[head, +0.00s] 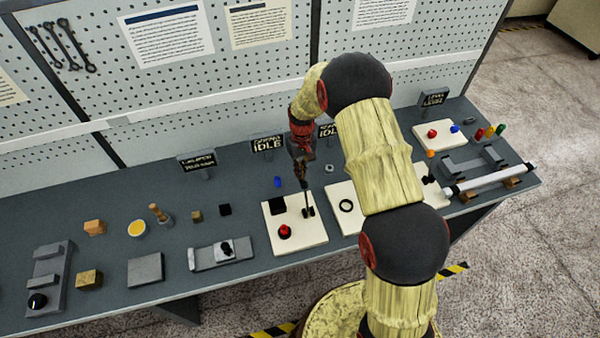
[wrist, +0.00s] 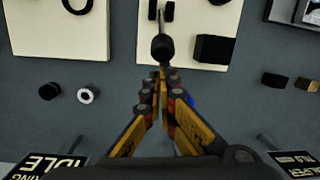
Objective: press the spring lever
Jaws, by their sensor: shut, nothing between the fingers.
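The spring lever (head: 308,208) is a thin dark lever with a black base on a cream panel (head: 313,238). In the wrist view its round black knob (wrist: 162,48) points toward me, with the base behind it at the top edge. My gripper (head: 303,186) points down over the lever's top end in the head view. In the wrist view my gripper (wrist: 163,78) is shut and empty, its fingertips right at the knob. I cannot tell whether they touch it.
The same panel carries a black block (head: 277,205) and a red button (head: 285,231). A blue piece (head: 277,182) lies behind it. A second cream panel with a black ring (head: 346,205) stands to the right, partly hidden by my arm. A sign reading IDLE (head: 268,144) stands behind.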

